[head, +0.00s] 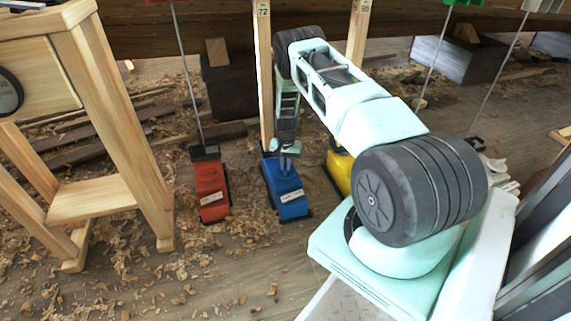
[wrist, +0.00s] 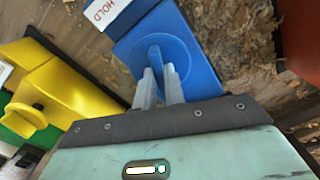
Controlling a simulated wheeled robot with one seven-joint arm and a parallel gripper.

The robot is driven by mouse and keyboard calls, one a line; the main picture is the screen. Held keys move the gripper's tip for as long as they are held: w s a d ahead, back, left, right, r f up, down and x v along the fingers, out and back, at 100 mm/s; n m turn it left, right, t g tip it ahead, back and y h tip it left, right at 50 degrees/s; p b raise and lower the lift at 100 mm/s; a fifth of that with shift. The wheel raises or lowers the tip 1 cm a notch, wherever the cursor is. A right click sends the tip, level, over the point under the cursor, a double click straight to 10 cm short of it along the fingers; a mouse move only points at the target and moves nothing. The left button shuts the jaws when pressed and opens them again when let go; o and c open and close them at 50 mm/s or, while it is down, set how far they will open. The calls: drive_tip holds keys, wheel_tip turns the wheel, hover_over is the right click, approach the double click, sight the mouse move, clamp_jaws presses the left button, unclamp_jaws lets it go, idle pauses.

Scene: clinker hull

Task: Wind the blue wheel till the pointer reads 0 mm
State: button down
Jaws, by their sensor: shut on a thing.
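The blue wheel (wrist: 178,47) is a round disc with a raised grip across it, on top of the blue jack (wrist: 203,60). My gripper (wrist: 160,72) comes down onto it with its two pale fingers closed on the raised grip. In the head view the blue jack (head: 288,197) stands on the floor below my gripper (head: 287,153), which hides most of the wheel there. A white label reading HOLD (wrist: 105,12) is on the blue jack. I cannot make out a pointer or a mm scale in either view.
A red jack (head: 211,187) stands left of the blue one, a yellow jack (head: 342,168) right. Wooden posts marked 72 (head: 264,70) and another number (head: 359,35) rise behind. A wooden trestle (head: 110,130) stands at left. Shavings cover the floor.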

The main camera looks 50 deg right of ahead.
sight(285, 166)
idle(0.4)
drive_tip(key=c, duration=1.5)
unclamp_jaws()
wheel_tip(285, 166, up, 17)
drive_tip(key=p, duration=0.7)
drive_tip(key=shift+r, duration=0.2)
